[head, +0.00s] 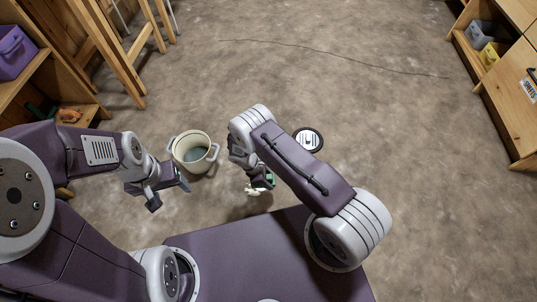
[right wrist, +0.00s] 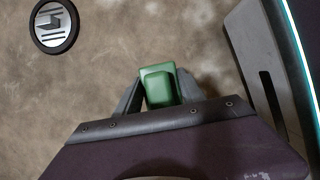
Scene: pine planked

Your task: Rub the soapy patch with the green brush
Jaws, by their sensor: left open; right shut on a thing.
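The green brush (head: 268,179) is in my right gripper (head: 257,178), which is shut on it above the floor. In the right wrist view the brush's green block (right wrist: 160,87) sits between the two grey fingers. A small cream-coloured part (head: 253,191) shows just below the brush in the head view; I cannot tell whether it is bristles or suds. No soapy patch stands out clearly on the floor, and my right arm hides part of the floor there. My left gripper (head: 169,193) is open and empty, in front of the bucket.
A cream bucket (head: 193,152) with grey handles stands on the concrete floor behind my left gripper. A round black-and-white disc (head: 308,139) lies on the floor behind my right arm. Wooden shelves (head: 512,75) stand at the right and left edges. The middle floor beyond is clear.

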